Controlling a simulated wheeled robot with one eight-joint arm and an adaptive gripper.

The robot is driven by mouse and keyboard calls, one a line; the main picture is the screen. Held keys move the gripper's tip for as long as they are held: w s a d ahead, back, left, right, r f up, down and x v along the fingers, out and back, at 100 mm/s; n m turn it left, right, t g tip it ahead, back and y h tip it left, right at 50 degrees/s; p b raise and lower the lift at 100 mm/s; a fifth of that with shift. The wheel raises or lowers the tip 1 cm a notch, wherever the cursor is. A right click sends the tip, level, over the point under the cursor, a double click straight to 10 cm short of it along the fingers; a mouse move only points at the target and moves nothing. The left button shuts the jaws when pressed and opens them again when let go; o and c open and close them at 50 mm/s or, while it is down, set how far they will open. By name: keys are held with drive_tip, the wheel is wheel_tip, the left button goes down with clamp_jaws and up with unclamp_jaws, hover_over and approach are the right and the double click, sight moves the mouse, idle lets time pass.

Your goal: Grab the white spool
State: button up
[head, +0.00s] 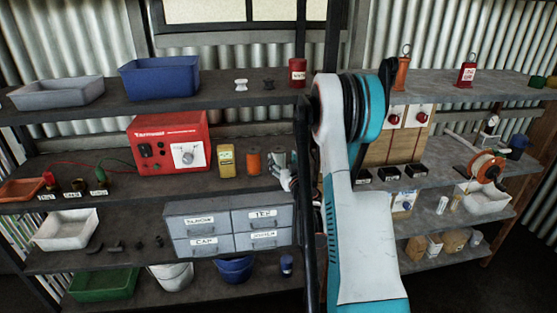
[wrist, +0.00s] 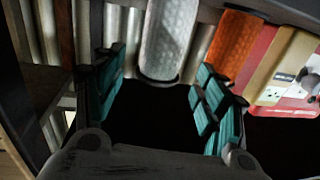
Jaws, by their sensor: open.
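A pale grey-white spool (head: 279,158) stands on the middle shelf, just right of an orange spool (head: 253,161). In the wrist view the white spool (wrist: 167,40) appears at the top centre, beyond and between my fingertips, and the orange spool (wrist: 237,42) is to its right. My gripper (wrist: 161,72) is open, with its teal-padded fingers apart and nothing between them near the palm. In the head view my gripper (head: 288,180) is small and partly hidden by my arm, close in front of the white spool. Whether a finger touches the spool cannot be told.
A yellow device (head: 226,161) and a red charger box (head: 168,143) stand left of the spools. A grey drawer cabinet (head: 229,228) is on the shelf below. The upper shelf (head: 205,102) runs above. A board with red switches (head: 408,130) is to the right.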

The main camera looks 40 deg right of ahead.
sight(281, 156)
drive_tip(key=shift+r+b+x, duration=0.2)
drive_tip(key=shift+b+x, duration=0.7)
drive_tip(key=shift+x, duration=1.9)
drive_tip(key=c, duration=1.1)
